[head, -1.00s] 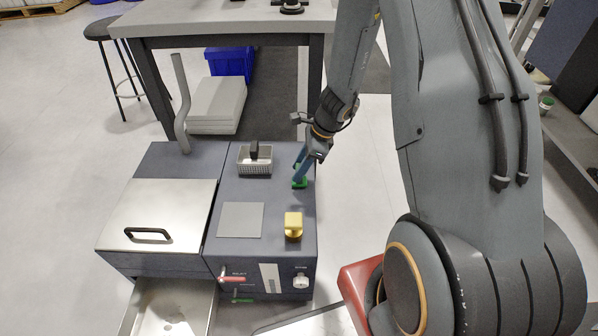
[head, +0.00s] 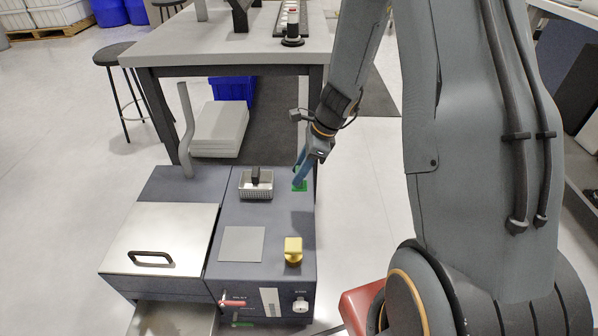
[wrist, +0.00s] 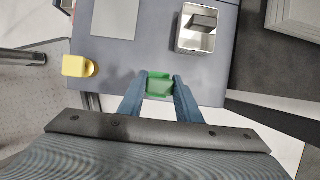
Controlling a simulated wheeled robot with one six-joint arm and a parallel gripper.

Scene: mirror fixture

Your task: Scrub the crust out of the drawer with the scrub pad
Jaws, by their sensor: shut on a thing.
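My gripper (head: 300,178) is shut on a small green block (wrist: 159,85), which looks like the scrub pad. The block sits between the two blue fingers in the wrist view. In the head view the green block (head: 299,187) shows at the fingertips, over the right rear of the dark cabinet top; I cannot tell whether it touches the surface. The open drawer (head: 172,318) juts from the cabinet's lower front left and is mostly cut off by the bottom edge. Its crust is not visible now.
A yellow knob-shaped piece (head: 293,250) stands on the cabinet top (head: 275,215) near a flat grey plate (head: 241,244). A light basket (head: 256,184) holding a dark item is behind. A steel lid (head: 160,240) with a handle covers the left. A red handle (head: 232,301) is on the front.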

